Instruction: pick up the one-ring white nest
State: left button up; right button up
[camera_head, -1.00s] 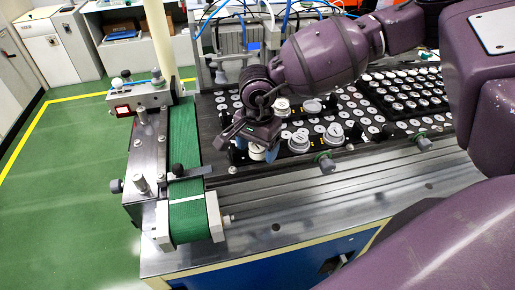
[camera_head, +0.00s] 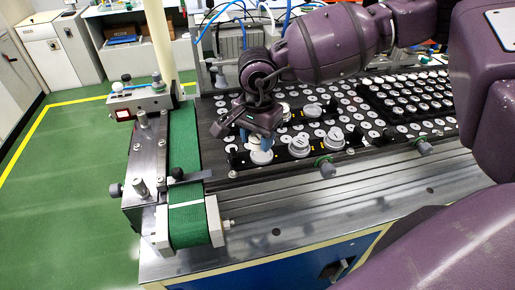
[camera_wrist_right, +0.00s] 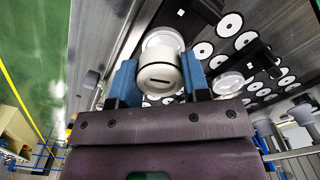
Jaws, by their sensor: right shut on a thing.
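My right gripper (camera_head: 246,138) is above the left end of the front row of the black board. In the right wrist view its two blue fingers (camera_wrist_right: 158,85) are shut on a white round nest (camera_wrist_right: 160,73) with a dark slot in its face. In the head view the gripper body mostly hides this nest. Another pale round part (camera_head: 261,157) stands in the front row just below the gripper. My left gripper is not in view.
More white nests (camera_head: 300,145) and (camera_head: 333,138) stand to the right in the front row. A black tray of white discs (camera_head: 405,97) lies at the back right. A green conveyor belt (camera_head: 185,150) runs on the left. The metal front ledge is mostly clear.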

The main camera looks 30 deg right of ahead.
aim_at(257, 137)
notch_tip(257, 137, up, 15)
jog(key=f, duration=0.4)
jog(key=s+f, duration=0.1)
jog(key=f, duration=0.4)
jog(key=s+f+b, duration=0.1)
jog(key=f, duration=0.4)
jog(key=shift+a+f, duration=0.1)
jog(key=shift+a, duration=0.1)
jog(key=shift+w+d+f, duration=0.1)
jog(key=shift+w+f, duration=0.05)
jog(key=shift+f, duration=0.15)
jog(key=shift+w+d+r, duration=0.25)
jog(key=shift+w+d, duration=0.05)
jog(key=shift+w, duration=0.3)
jog(key=shift+w+d+r, duration=0.25)
jog(key=shift+w+d, duration=0.05)
jog(key=shift+w, duration=0.3)
jog(key=shift+w+d, duration=0.15)
jog(key=shift+d, duration=0.2)
